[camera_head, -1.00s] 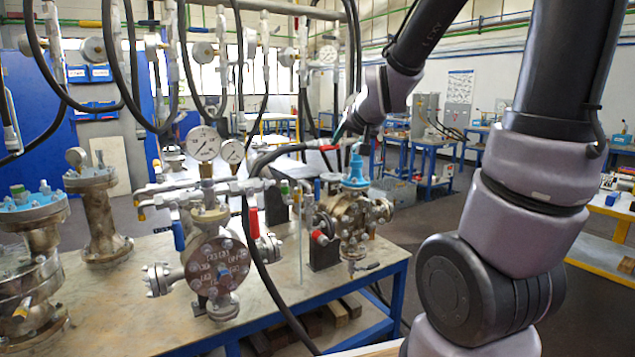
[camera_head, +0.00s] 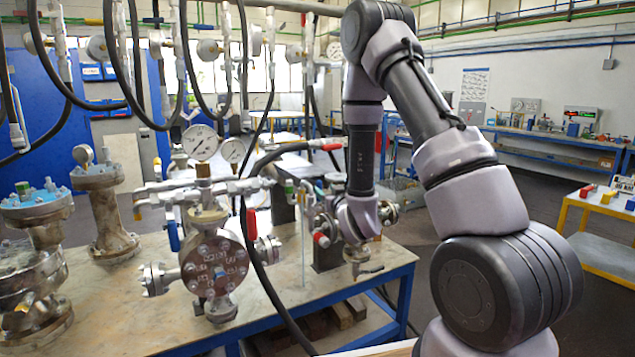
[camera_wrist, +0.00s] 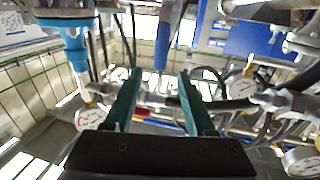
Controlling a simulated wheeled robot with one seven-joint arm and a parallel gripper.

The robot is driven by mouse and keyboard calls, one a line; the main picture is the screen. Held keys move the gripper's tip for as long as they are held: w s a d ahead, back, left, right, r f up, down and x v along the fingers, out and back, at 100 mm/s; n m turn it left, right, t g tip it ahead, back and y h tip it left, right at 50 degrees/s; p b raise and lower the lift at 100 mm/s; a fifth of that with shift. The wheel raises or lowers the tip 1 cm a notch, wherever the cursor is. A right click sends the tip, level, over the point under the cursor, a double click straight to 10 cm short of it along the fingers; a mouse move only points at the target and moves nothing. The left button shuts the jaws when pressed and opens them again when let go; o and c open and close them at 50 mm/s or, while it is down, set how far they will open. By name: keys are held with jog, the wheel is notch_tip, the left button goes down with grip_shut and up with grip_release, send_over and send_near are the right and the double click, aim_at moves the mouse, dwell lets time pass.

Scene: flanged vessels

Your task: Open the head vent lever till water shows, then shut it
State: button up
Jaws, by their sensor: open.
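My gripper (camera_wrist: 159,75) is open and empty in the wrist view, with two green fingers apart. A dark blue handle (camera_wrist: 164,38) shows above the gap between the fingertips; I cannot tell whether it is the vent lever or how far off it is. In the head view my arm bends down over the right vessel and hides most of it; my gripper is hidden there. A blue lever (camera_head: 173,236) hangs left of the middle flanged vessel (camera_head: 214,270), and a red lever (camera_head: 252,223) hangs right of it. Another red handle (camera_head: 321,240) is beside my wrist. I see no water.
Gauges (camera_head: 201,142) and a black hose (camera_head: 246,240) crowd the pipework above the bench (camera_head: 120,325). Flanged vessels (camera_head: 105,215) stand at left. Hoses hang across the top. In the wrist view, a gauge (camera_wrist: 90,117) and pipes lie close around the fingers.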

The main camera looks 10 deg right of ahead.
jog(key=w+a, duration=0.1)
jog(key=w, duration=0.9)
jog(key=shift+a, duration=0.1)
jog(key=shift+s, duration=0.1)
grip_shut()
dwell(1.0)
